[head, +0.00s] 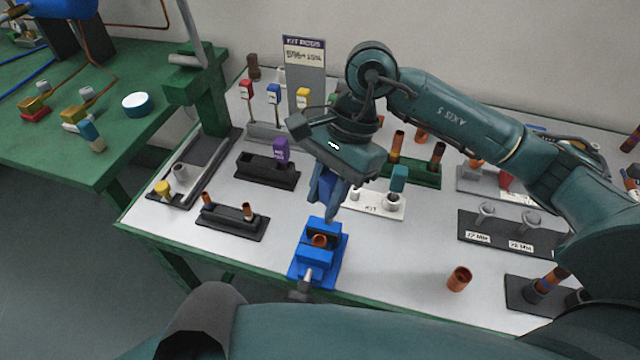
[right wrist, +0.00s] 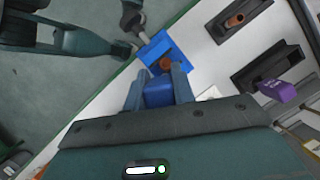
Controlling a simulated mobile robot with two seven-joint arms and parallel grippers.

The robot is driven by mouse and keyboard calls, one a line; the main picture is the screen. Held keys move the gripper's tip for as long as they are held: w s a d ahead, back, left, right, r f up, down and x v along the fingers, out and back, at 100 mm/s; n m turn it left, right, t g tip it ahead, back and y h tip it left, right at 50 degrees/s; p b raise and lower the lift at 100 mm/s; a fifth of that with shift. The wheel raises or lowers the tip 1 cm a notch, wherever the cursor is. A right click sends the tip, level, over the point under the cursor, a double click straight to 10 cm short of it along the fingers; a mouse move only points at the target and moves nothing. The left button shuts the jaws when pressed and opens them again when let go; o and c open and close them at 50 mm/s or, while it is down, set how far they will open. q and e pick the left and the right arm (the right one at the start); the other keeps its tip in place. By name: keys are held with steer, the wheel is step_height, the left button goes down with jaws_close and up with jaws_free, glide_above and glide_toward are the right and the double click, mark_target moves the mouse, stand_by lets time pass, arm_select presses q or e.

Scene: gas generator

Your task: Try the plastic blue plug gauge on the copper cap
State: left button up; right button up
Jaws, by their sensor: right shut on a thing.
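The copper cap (head: 319,240) sits in a blue vise (head: 316,268) near the front edge of the table. It also shows in the right wrist view (right wrist: 165,63). My right gripper (head: 328,205) is shut on the blue plug gauge (right wrist: 158,94), directly above and slightly behind the vise. The gauge is between the two fingers and its lower end points toward the cap. The gauge and cap look apart, though the exact gap is hard to tell. The fingers hide part of the gauge. My left gripper does not show in either view.
A black holder (head: 232,222) with copper pieces stands left of the vise. A purple gauge (head: 281,150) stands in a black tray behind. A white kit tray (head: 372,206) is close to my right gripper. A loose copper fitting (head: 459,278) stands to the right; table around it is clear.

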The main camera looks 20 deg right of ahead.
steer(key=m+t, duration=0.1)
steer(key=m, duration=0.1)
steer(key=a+r+m, duration=0.1)
steer(key=m, duration=0.1)
steer(key=a+m+t, duration=0.1)
steer(key=m, duration=0.1)
steer(key=shift+s+r+t+y, duration=0.1)
steer(key=shift+r+t+y, duration=0.2)
steer(key=shift+r, duration=0.1)
arm_select(q)
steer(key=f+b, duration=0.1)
steer(key=b, duration=0.1)
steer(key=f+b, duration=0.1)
steer(key=b, duration=0.1)
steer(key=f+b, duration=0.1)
steer(key=b, duration=0.1)
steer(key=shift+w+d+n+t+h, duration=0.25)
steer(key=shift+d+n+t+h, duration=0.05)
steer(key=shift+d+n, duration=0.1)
arm_select(e)
step_height(320, 180, down, 5)
arm_select(q)
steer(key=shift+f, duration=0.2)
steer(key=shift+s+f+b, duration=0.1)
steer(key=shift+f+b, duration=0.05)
steer(key=shift+b, duration=0.15)
